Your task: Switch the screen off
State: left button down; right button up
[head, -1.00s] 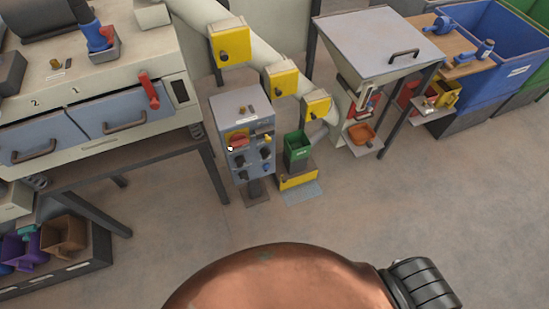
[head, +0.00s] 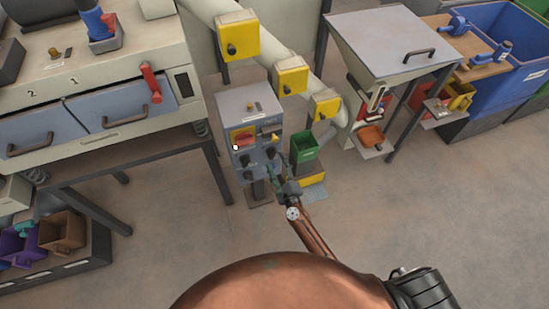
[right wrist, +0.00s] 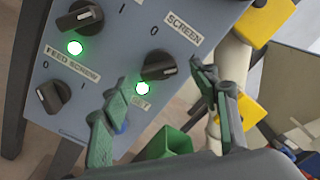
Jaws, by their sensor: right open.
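The grey control box (head: 248,103) stands on a post in the head view. In the right wrist view, the black knob (right wrist: 158,66) under the SCREEN label (right wrist: 183,28) has its pointer turned to the right, away from the 0 mark. A green lamp (right wrist: 143,88) below it is lit. My right gripper (right wrist: 158,76) is open, its two green fingers just in front of and on either side of the knob; contact cannot be told. In the head view the right gripper (head: 279,171) reaches the box's lower right. My left gripper is out of view.
Another knob (right wrist: 80,16) with a lit green lamp (right wrist: 75,47) and the feed screw knob (right wrist: 48,96) are left of the gripper. A green bin (head: 304,149) stands close right of the box. Floor in front is clear.

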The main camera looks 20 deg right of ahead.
aim_at(274, 157)
jog(key=shift+w, duration=1.6)
jog(key=c, duration=1.2)
